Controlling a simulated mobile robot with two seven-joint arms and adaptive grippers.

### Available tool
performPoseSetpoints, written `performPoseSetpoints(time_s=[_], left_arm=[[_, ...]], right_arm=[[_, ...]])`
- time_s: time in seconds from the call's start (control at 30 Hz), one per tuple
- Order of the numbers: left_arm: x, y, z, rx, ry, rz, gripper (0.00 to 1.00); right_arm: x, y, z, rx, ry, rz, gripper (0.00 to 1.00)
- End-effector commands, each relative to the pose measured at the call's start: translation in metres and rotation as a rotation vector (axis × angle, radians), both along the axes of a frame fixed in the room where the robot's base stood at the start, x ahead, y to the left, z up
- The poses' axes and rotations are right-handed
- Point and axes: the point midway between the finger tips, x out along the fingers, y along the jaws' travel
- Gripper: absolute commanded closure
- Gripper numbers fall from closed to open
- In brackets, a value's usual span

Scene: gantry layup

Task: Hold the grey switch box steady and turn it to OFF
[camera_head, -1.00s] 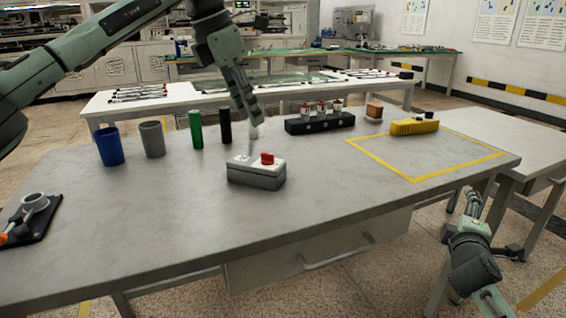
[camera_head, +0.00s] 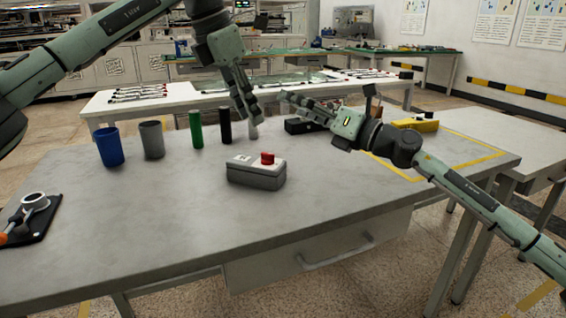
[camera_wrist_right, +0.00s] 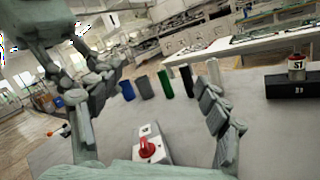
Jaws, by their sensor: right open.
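The grey switch box (camera_head: 256,178) sits on the near middle of the table, with a pale top and a red knob (camera_head: 267,158). It also shows low in the right wrist view (camera_wrist_right: 163,157), its knob (camera_wrist_right: 147,148) between my right fingers. The knob's marks are too small to read. My left gripper (camera_head: 250,118) hangs above and behind the box, not touching it; its finger gap is unclear. My right gripper (camera_head: 284,101) is open and empty, above and behind the box to the right, apart from it.
Behind the box stand a blue cup (camera_head: 110,147), a grey cup (camera_head: 152,139), a green cylinder (camera_head: 196,129) and a black one (camera_head: 225,125). A black rack (camera_head: 298,126) and a yellow case (camera_head: 416,125) are at the right.

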Motion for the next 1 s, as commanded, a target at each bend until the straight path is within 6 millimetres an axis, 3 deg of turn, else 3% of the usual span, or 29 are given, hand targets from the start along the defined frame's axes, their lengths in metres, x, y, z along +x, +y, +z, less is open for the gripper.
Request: performPoseSetpoints(time_s=[0.03, 0.1, 0.33, 0.53, 1.0], left_arm=[[0.0, 0.0, 0.0, 0.0, 0.0, 0.0, 0.66], [0.0, 0.0, 0.0, 0.0, 0.0, 0.0, 0.66], [0.0, 0.0, 0.0, 0.0, 0.0, 0.0, 0.66], [0.0, 0.0, 0.0, 0.0, 0.0, 0.0, 0.66], [0.0, 0.0, 0.0, 0.0, 0.0, 0.0, 0.66]], right_arm=[[-0.007, 0.018, -0.011, -0.148, -0.039, 0.057, 0.24], [-0.018, 0.033, -0.035, -0.328, -0.076, 0.129, 0.24], [-0.039, 0.036, -0.096, -0.705, -0.138, 0.277, 0.24], [-0.042, 0.044, -0.114, -0.784, -0.171, 0.31, 0.24], [-0.015, 0.096, -0.137, -0.78, -0.17, 0.308, 0.24]])
